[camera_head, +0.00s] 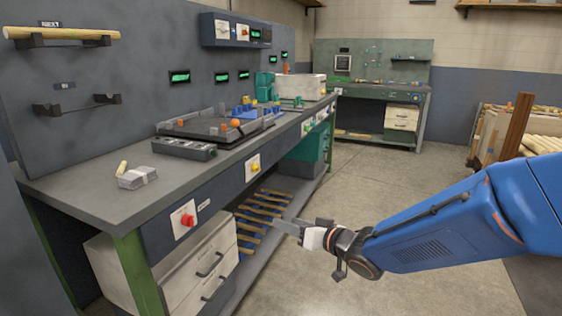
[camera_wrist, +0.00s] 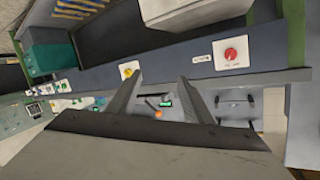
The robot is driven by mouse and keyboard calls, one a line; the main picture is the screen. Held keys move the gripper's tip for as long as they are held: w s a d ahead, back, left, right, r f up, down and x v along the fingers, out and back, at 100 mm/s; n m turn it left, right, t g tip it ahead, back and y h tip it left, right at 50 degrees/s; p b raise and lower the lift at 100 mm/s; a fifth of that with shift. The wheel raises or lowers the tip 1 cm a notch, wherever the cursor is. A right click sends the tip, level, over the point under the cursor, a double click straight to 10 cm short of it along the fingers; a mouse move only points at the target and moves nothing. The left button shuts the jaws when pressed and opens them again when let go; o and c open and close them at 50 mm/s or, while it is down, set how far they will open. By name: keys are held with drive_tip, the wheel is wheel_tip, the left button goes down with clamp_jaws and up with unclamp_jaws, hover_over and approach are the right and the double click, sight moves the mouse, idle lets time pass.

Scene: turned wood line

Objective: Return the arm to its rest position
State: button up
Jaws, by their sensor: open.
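My gripper (camera_head: 290,228) is at the end of my blue arm, which reaches in from the right edge in the head view. It hangs over the floor in front of the workbench (camera_head: 75,193), apart from it. In the wrist view my gripper (camera_wrist: 160,83) shows two dark fingers spread apart, with nothing between them. The bench front with a red knob (camera_wrist: 231,54) and a yellow knob (camera_wrist: 128,71) lies beyond the fingers.
White drawers (camera_head: 205,268) stand below. A crate of wood (camera_head: 490,135) is at right. The middle floor is clear.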

drive_tip(key=s+d+m+h, duration=0.25)
drive_tip(key=d+h, duration=0.25)
drive_tip(key=d, duration=0.5)
drive_tip(key=s+d+m+h, duration=0.1)
drive_tip(key=s+d+h, duration=0.3)
drive_tip(key=d, duration=0.7)
drive_tip(key=s+d+f+g, duration=0.1)
drive_tip(key=s+d+g, duration=0.2)
drive_tip(key=s, duration=0.8)
drive_tip(key=s+d+g+h, duration=0.1)
drive_tip(key=s+d+g, duration=0.2)
drive_tip(key=s, duration=0.8)
drive_tip(key=shift+d+f+m+g, duration=0.15)
drive_tip(key=shift+f+m+g, duration=0.15)
drive_tip(key=shift+f+m, duration=0.1)
